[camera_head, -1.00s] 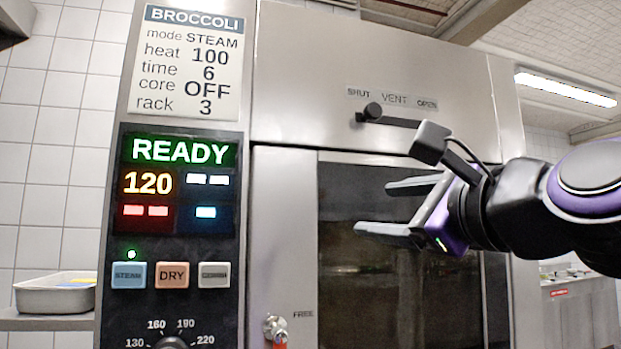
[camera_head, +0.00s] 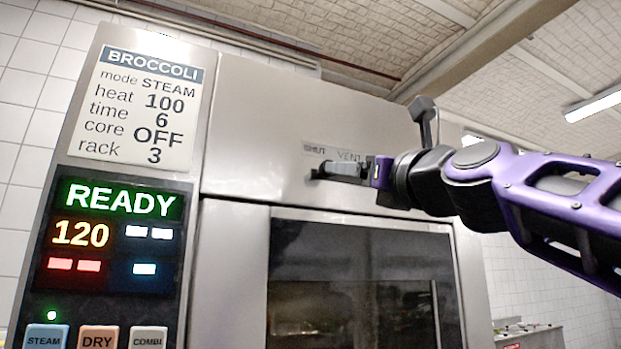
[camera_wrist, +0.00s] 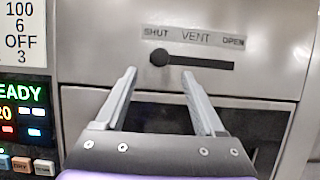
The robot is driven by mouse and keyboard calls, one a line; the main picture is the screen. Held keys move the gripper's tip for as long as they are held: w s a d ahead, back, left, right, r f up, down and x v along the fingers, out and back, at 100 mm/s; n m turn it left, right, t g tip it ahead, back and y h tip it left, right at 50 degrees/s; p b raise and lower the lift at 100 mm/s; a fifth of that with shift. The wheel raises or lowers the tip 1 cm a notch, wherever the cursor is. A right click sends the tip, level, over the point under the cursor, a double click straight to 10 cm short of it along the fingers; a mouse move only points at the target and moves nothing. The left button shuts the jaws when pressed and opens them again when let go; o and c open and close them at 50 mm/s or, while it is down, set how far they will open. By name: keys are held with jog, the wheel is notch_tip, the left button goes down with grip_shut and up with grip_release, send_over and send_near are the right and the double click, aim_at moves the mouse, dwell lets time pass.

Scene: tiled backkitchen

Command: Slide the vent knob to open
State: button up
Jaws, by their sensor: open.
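The vent knob (camera_wrist: 159,57) is a round black knob at the left, SHUT end of a dark horizontal slot (camera_wrist: 205,63) on the steel oven front. The label strip (camera_wrist: 194,37) above it reads SHUT, VENT, OPEN. My gripper (camera_wrist: 158,73) is open, its two grey fingers pointing at the panel, with the knob showing between the fingertips in the wrist view. I cannot tell how far the tips are from the panel.
The oven door (camera_head: 350,285) with its dark window is below the slot. The control panel (camera_head: 110,260) on the left reads READY and 120, with STEAM, DRY and COMBI buttons. A BROCCOLI card (camera_head: 140,105) is above it. Free air lies right of the oven.

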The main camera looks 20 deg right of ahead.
aim_at(321, 173)
jog(key=p+x, duration=0.1)
jog(key=x, duration=0.7)
grip_shut()
dwell(1.3)
